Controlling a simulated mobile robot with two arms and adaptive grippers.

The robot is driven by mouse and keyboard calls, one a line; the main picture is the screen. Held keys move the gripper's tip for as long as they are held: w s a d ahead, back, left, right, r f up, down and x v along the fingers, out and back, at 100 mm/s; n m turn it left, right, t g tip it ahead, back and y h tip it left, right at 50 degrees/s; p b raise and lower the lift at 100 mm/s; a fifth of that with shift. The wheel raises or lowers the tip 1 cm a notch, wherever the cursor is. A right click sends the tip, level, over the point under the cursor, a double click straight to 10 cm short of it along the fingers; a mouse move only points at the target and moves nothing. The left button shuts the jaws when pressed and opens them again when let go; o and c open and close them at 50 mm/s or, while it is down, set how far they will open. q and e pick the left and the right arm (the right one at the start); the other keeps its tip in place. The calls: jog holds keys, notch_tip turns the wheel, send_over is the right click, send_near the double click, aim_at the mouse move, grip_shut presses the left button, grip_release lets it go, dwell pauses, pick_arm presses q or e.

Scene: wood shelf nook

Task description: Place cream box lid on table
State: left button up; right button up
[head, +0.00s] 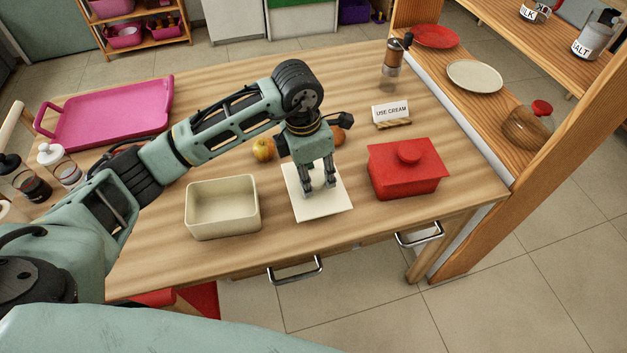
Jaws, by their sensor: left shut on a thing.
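The cream box lid (317,207) is a flat, pale square in the middle of the head view, at or just above the table top (366,232); I cannot tell whether it touches the wood. My left gripper (319,190) points down over it and is shut on it, hiding its middle, where any knob would be. The open cream box (222,229) stands just left of the lid, empty and uncovered. A small sign (390,112) reading "USE CREAM" stands behind on the table. My right gripper is not in view.
A red lidded box (407,180) stands close to the right of the lid. A yellow apple (263,150) lies behind, near my arm. A pink tray (113,112) is at the back left and a grinder (393,65) at the back right. Drawer handles (296,273) line the front.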

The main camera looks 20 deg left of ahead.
aim_at(312, 177)
pick_arm(q)
jog(key=shift+f, duration=0.45)
notch_tip(312, 177, down, 2)
jog(key=shift+f+p, duration=0.2)
jog(key=shift+p, duration=0.15)
jog(key=shift+f, duration=0.3)
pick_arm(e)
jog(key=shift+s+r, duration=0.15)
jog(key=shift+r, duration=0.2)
pick_arm(q)
jog(key=shift+f+b, duration=0.2)
jog(key=shift+b, duration=0.1)
jog(key=o, duration=1.1)
jog(key=shift+r, duration=0.1)
jog(key=shift+o, duration=0.2)
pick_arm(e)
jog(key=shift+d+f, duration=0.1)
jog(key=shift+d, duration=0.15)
